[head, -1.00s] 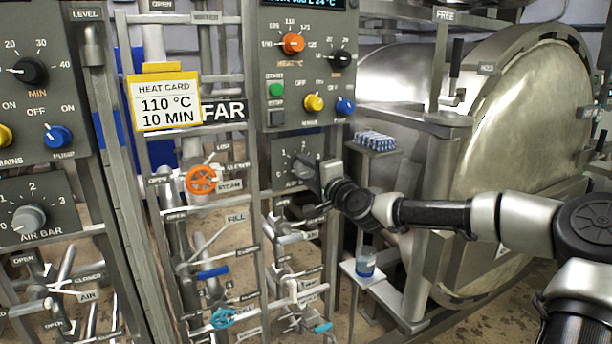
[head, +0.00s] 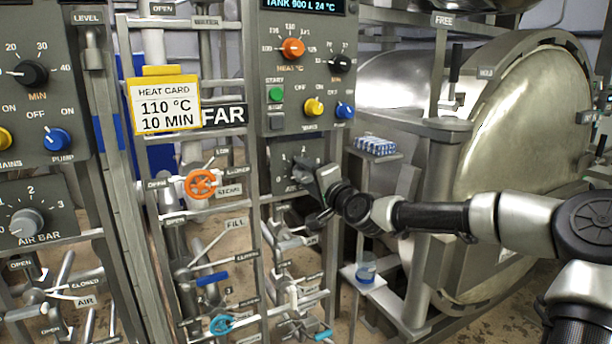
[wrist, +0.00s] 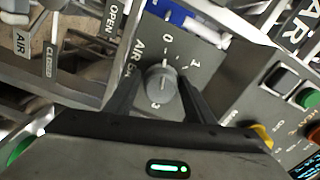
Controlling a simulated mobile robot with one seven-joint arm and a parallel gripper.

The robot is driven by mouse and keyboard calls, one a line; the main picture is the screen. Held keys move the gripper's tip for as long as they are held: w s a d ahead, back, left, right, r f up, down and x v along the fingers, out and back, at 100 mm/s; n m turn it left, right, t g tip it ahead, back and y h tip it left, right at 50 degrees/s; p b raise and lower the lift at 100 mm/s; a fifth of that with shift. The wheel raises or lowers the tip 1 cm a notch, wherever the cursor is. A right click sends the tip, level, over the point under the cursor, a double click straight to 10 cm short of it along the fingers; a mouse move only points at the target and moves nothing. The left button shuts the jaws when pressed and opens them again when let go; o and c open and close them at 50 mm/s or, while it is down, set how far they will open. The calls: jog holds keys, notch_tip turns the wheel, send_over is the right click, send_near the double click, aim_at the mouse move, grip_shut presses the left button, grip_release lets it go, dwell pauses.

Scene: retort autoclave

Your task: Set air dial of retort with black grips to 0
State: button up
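The air dial (wrist: 161,84) is a round grey knob on a dark panel (wrist: 190,47) marked 0, 1 and 3 in the wrist view; the 2 does not show clearly. A finger of my gripper (wrist: 161,72) stands on each side of the knob, with what looks like a narrow gap. Where the knob points is too small to read. In the head view my gripper (head: 303,174) is at this panel (head: 282,151), on the lower right control column, and covers most of the dial. A black-gripped lever (head: 455,62) stands by the retort (head: 520,150) on the right.
Above the dial are a heat knob (head: 292,48), green button (head: 276,95), yellow knob (head: 313,107) and blue knob (head: 345,110). An orange steam wheel (head: 201,184) is to the left. Another air dial (head: 27,222) is at far left. Pipes and valves crowd below.

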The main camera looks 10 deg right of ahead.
jog(key=shift+o, duration=0.2)
jog(key=p+v, duration=0.2)
jog(key=v, duration=1.5)
jog(key=shift+s, duration=0.2)
jog(key=shift+r, duration=0.1)
